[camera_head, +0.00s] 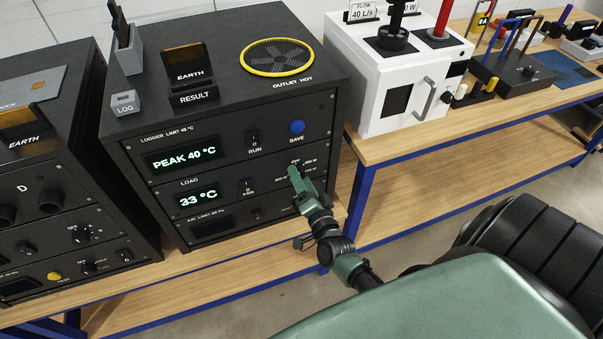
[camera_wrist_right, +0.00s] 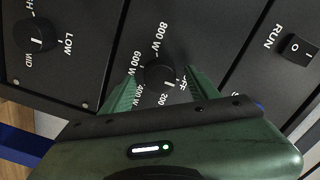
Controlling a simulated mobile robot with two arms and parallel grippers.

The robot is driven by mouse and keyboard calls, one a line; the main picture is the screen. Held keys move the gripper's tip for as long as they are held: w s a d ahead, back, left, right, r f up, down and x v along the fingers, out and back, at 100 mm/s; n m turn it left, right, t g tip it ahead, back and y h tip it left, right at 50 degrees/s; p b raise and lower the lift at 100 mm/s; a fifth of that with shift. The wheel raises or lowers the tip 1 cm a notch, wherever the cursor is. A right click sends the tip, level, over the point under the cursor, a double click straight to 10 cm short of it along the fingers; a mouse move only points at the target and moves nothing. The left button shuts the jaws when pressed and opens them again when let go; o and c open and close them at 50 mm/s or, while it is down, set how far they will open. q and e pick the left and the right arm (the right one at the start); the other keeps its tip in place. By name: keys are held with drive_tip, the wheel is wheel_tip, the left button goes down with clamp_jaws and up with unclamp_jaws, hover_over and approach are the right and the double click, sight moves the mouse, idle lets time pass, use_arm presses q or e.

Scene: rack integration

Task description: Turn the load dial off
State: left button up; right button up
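The load dial (camera_wrist_right: 159,77) is a round black knob in the right wrist view, with white marks OFF, 200 W, 400 W, 600 W and 800 W around it. I cannot tell surely which mark its pointer faces. My right gripper (camera_wrist_right: 161,88) is open, with one green finger on each side of the knob and small gaps showing. In the head view my right gripper (camera_head: 297,176) is at the right of the LOAD panel and hides the dial. The load display (camera_head: 198,197) reads 33 °C. My left gripper is not in view.
A LOW/MID/HIGH knob (camera_wrist_right: 36,37) and the RUN switch (camera_wrist_right: 298,46) flank the dial panel. Above the LOAD panel are the blue SAVE button (camera_head: 297,127) and the PEAK 40 °C display (camera_head: 183,158). A white box (camera_head: 397,85) stands on the wooden bench to the right.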

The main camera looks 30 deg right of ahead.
drive_tip(key=b+v, duration=0.1)
drive_tip(key=v, duration=0.6)
drive_tip(key=shift+s+a+b, duration=0.15)
drive_tip(key=shift+s+b, duration=0.15)
drive_tip(key=shift+s, duration=0.1)
drive_tip(key=shift+f, duration=0.1)
drive_tip(key=s+a+f+n+g+y, duration=0.1)
drive_tip(key=s+a+f+n+g, duration=0.15)
drive_tip(key=f, duration=0.65)
drive_tip(key=s+a+f+n+g+y, duration=0.2)
drive_tip(key=s+a+f+n, duration=0.15)
drive_tip(key=f, duration=0.45)
drive_tip(key=s+a+f+n+g+y, duration=0.1)
drive_tip(key=s+a+f+n+g, duration=0.2)
drive_tip(key=f, duration=0.6)
drive_tip(key=s+f+n+g, duration=0.2)
drive_tip(key=s+f, duration=0.3)
drive_tip(key=s, duration=0.4)
drive_tip(key=s+d+f+n+g+b, duration=0.1)
drive_tip(key=s+f+n+g, duration=0.2)
drive_tip(key=s+f, duration=0.3)
drive_tip(key=s+f+n+g, duration=0.3)
drive_tip(key=s+f, duration=0.3)
drive_tip(key=s, duration=0.6)
drive_tip(key=shift+s+d+g, duration=0.25)
drive_tip(key=shift+d+g, duration=0.15)
drive_tip(key=shift+g, duration=0.15)
